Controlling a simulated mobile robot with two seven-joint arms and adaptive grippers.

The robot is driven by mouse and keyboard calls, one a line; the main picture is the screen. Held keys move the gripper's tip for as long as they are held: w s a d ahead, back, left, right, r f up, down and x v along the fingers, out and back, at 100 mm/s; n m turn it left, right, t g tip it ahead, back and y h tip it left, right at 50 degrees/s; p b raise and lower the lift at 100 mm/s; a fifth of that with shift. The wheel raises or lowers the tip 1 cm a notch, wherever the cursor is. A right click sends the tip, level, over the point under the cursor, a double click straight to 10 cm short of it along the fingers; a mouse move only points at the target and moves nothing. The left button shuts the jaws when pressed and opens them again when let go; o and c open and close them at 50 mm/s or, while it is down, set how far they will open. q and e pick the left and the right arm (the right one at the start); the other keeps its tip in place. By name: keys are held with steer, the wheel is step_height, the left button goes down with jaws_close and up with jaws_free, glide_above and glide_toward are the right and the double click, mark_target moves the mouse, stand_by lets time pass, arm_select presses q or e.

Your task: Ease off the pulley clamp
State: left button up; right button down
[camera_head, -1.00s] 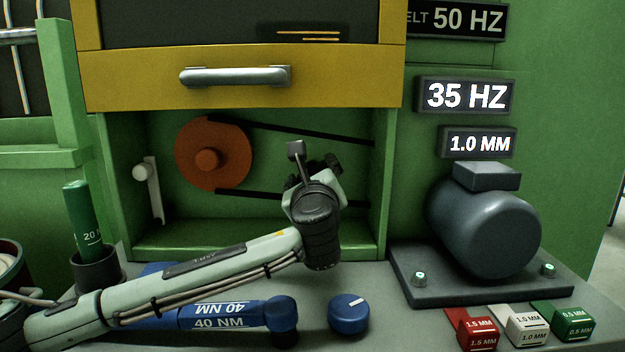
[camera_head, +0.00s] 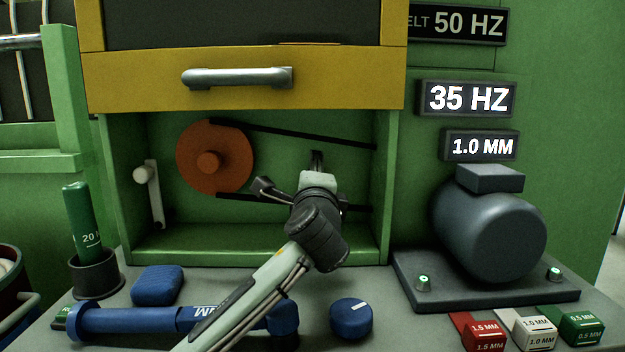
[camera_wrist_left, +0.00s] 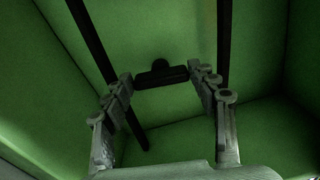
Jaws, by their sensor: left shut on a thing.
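In the left wrist view, a black bar with a rounded knob (camera_wrist_left: 160,75), seemingly the pulley clamp, lies across between my left gripper's two fingertips, which touch its ends. In the head view, my left gripper (camera_head: 290,175) reaches into the green bay, right of the orange pulley (camera_head: 213,158), and its body hides the clamp. The black belt (camera_head: 305,135) runs right from the pulley; its lower run passes behind my gripper. My right gripper is not in view.
A yellow panel with a grey handle (camera_head: 237,78) is above the bay. A pale lever (camera_head: 154,190) stands at the bay's left. A blue torque wrench (camera_head: 130,321), a blue knob (camera_head: 350,318) and a grey motor (camera_head: 490,230) are on the bench. Signs read 35 HZ and 1.0 MM.

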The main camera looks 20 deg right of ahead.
arm_select(q)
steer(key=shift+n, duration=0.9)
steer(key=o, duration=1.2)
steer(key=shift+c, duration=0.2)
steer(key=v, duration=1.2)
